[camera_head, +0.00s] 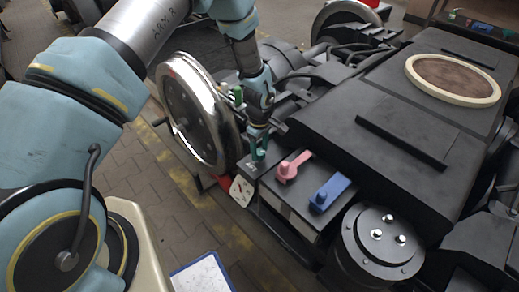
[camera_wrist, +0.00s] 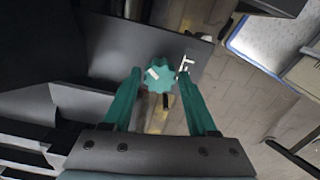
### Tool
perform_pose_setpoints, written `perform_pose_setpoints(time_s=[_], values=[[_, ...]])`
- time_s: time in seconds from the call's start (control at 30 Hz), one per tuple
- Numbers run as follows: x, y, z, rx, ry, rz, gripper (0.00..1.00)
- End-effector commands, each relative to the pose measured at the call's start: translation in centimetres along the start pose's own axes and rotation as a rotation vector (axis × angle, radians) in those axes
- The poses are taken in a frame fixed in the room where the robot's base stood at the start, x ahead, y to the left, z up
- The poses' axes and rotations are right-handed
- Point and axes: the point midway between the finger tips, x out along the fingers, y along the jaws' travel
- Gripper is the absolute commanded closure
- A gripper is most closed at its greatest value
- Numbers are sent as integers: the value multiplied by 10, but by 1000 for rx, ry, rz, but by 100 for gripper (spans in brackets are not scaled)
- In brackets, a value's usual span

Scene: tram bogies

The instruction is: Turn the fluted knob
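The fluted knob (camera_wrist: 158,75) is a teal, scalloped disc with a pale bar mark, seen from above in the wrist view. It stands on a dark plate (camera_wrist: 108,45) with a white mark at its right. My gripper (camera_wrist: 159,76) has its two teal fingers apart, one on either side of the knob. They look close to its rim; whether they touch it is unclear. In the head view my gripper (camera_head: 258,150) points down at the near-left edge of the bogie, and the knob is hard to tell from the fingers.
A pink lever (camera_head: 292,166) and a blue lever (camera_head: 329,193) stand just right of my gripper. A white dial (camera_head: 241,190) is below it. A large wheel (camera_head: 194,110) stands close on the left. Paved floor (camera_head: 160,215) is open at the lower left.

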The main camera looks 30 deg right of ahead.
Motion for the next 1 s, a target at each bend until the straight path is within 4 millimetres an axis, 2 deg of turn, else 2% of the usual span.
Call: perform_pose_setpoints(time_s=[0.07,0.5,0.77,1.0], values=[[0,0,0,0,0,0,52],[0,0,0,0,0,0,100],[0,0,0,17,0,0,100],[0,0,0,119,1,1,100]])
